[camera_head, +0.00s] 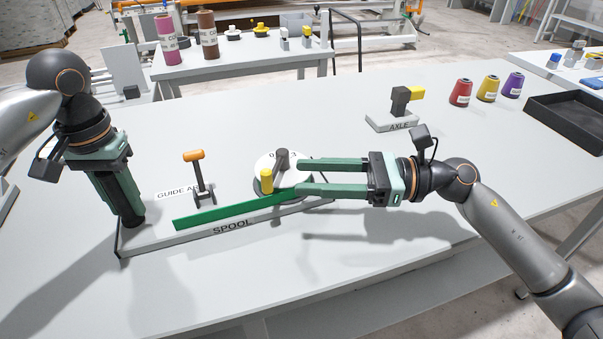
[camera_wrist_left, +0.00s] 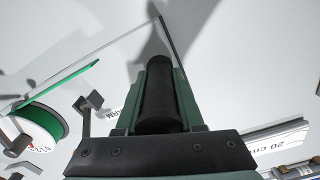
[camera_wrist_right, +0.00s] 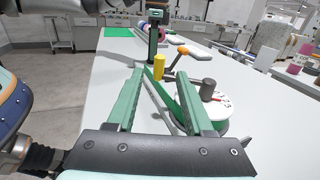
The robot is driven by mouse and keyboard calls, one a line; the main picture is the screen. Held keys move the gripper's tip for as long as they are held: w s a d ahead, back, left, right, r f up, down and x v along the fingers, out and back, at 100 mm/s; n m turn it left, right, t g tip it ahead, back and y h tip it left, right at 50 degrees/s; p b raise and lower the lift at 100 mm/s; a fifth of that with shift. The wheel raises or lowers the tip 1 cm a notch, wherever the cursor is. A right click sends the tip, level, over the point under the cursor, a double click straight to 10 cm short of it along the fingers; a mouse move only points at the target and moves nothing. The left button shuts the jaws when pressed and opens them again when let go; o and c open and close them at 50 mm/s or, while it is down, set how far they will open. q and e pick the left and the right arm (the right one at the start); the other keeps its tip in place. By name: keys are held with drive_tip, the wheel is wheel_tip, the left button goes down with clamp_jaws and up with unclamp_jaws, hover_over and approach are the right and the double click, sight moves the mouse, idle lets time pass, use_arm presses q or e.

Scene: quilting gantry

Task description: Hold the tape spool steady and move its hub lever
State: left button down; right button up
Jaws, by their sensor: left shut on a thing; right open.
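The tape spool (camera_head: 262,188) is a white-topped disc with green tape, on a grey base labelled SPOOL (camera_head: 232,227). A dark grey hub lever (camera_head: 282,157) stands on its top; it also shows in the right wrist view (camera_wrist_right: 208,87). A yellow post (camera_head: 266,181) stands at the spool's near left edge. My left gripper (camera_head: 130,215) points down, shut on a black upright handle (camera_wrist_left: 158,103) at the base's left end. My right gripper (camera_head: 299,176) is open and level, its fingertips at the spool's right side, short of the yellow post.
A guide arm with an orange handle (camera_head: 194,156) stands between my left gripper and the spool. A green tape strip (camera_head: 220,213) runs along the base. The axle stand (camera_head: 392,122), several thread cones and a black tray (camera_head: 570,125) are further right. The table front is clear.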

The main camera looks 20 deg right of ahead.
sight(276, 168)
drive_tip(key=shift+v, duration=0.8)
drive_tip(key=shift+c, duration=0.4)
